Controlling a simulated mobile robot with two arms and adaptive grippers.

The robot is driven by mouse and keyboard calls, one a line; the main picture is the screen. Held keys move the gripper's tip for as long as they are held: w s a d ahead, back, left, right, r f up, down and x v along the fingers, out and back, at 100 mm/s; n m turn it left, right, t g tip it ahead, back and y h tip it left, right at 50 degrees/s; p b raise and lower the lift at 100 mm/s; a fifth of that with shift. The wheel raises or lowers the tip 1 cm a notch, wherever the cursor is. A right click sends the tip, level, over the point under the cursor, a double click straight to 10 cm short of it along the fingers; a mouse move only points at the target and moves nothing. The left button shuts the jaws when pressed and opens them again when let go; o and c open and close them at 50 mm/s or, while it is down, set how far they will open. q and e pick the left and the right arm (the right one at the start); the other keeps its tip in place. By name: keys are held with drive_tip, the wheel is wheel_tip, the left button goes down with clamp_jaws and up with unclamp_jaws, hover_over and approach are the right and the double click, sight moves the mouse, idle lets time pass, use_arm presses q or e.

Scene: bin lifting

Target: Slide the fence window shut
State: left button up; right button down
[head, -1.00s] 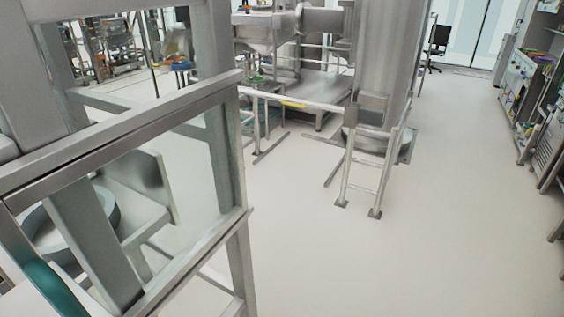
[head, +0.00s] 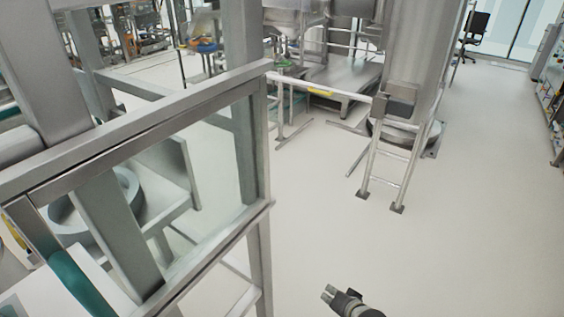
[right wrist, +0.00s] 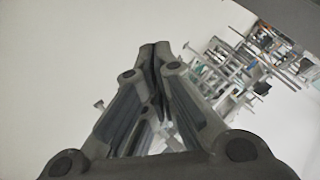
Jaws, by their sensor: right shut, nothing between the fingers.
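The fence window (head: 190,165) is a clear pane in a grey metal frame, filling the left of the head view. Its top rail (head: 150,118) slopes up to the right, to a corner post. My right gripper (head: 328,293) is at the bottom middle of the head view, to the right of the fence and apart from it. In the right wrist view its fingers (right wrist: 155,50) are together with nothing between them. My left gripper is not in view.
Pale floor (head: 400,250) is open to the right of the fence. A large steel tank (head: 420,60) with a small ladder (head: 385,170) stands beyond it. A white rail (head: 330,92) runs left from the tank. Behind the window a grey ring-shaped part (head: 95,200) shows.

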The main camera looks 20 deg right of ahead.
drive_tip(key=w+r+m+t+y, duration=0.15)
drive_tip(key=w+r, duration=0.25)
drive_tip(key=r, duration=0.4)
drive_tip(key=w+r+m+t+h, duration=0.15)
drive_tip(key=w+r, duration=0.25)
drive_tip(key=r, duration=0.5)
drive_tip(key=w+a+r+m+t+y+p, duration=0.1)
drive_tip(key=a+r+t+y, duration=0.1)
drive_tip(key=r, duration=1)
drive_tip(key=w+a+r+m+t+y, duration=0.1)
drive_tip(key=a+r+t+y, duration=0.15)
drive_tip(key=r, duration=0.95)
drive_tip(key=w+a+p, duration=0.4)
drive_tip(key=w+a, duration=0.1)
drive_tip(key=w, duration=0.2)
drive_tip(key=shift+a+f+p, duration=0.25)
drive_tip(key=shift+a+p, duration=0.05)
drive_tip(key=shift+p, duration=0.1)
drive_tip(key=shift+g, duration=0.25)
